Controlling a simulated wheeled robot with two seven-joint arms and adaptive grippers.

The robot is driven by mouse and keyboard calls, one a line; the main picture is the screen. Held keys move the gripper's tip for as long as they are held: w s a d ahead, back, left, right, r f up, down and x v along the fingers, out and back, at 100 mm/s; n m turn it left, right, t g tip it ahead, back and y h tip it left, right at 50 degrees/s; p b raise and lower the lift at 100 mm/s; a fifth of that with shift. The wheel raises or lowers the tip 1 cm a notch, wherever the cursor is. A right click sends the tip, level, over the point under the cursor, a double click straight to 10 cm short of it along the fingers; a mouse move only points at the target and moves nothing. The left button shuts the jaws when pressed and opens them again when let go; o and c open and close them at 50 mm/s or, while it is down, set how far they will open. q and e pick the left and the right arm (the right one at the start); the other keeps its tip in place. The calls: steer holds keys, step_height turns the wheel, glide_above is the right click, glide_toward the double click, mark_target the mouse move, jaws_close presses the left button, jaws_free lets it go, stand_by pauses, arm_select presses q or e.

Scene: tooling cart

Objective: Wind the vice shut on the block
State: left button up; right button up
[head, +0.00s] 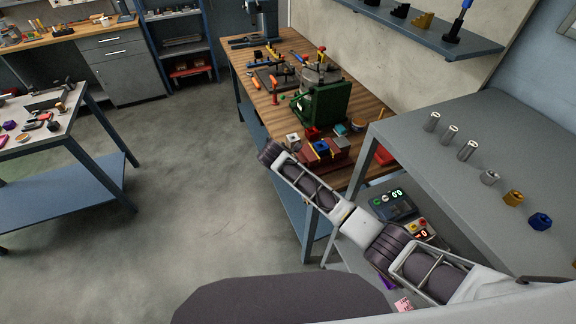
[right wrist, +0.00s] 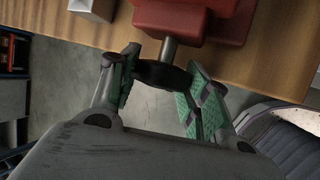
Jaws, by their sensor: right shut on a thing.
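The red vice (head: 318,158) is at the near edge of the wooden bench, with a blue block (head: 321,147) at its jaws. I cannot tell from here whether both jaws touch the block. In the right wrist view the vice's red body (right wrist: 190,20) is at the top. A short metal spindle (right wrist: 169,52) runs from it to a dark round handle (right wrist: 160,74). My right gripper (right wrist: 164,78) is shut on this handle, with a green-padded finger on each side. In the head view its fingers are not clearly visible. My left gripper is in neither view.
A green machine (head: 322,104) and several tools stand behind the vice on the bench (head: 262,98). A grey shelf unit (head: 425,135) with several small metal parts is close on the right. The floor (head: 180,180) left of the bench is clear.

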steer(key=shift+a, duration=0.1)
stand_by(0.3)
steer(key=o, duration=1)
steer(key=shift+s+r, duration=0.1)
steer(key=shift+r, duration=0.05)
steer(key=shift+v, duration=5.85)
